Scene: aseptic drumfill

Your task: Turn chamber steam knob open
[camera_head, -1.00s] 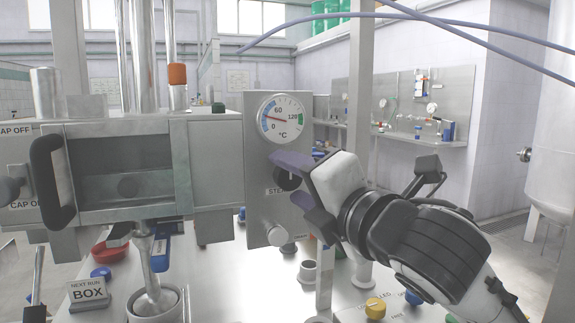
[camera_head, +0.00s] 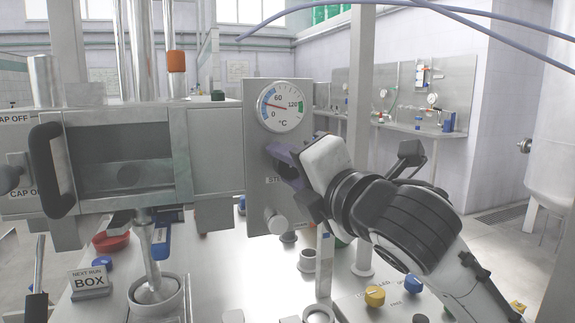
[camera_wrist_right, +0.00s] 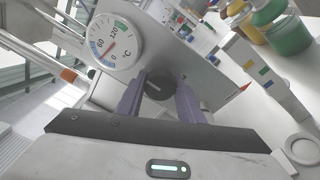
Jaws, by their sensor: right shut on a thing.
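The dark round steam knob (camera_wrist_right: 158,86) sits on the grey panel (camera_head: 262,222) below the temperature gauge (camera_head: 281,107). In the right wrist view the two purple fingers of my right gripper (camera_wrist_right: 160,100) stand on either side of the knob, shut on it. In the head view my right gripper (camera_head: 284,163) reaches the panel from the right and mostly hides the knob and part of its "STE..." label. The gauge also shows in the right wrist view (camera_wrist_right: 116,42), its red needle in the low part of the scale. My left gripper is not in view.
Cables cross the upper right.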

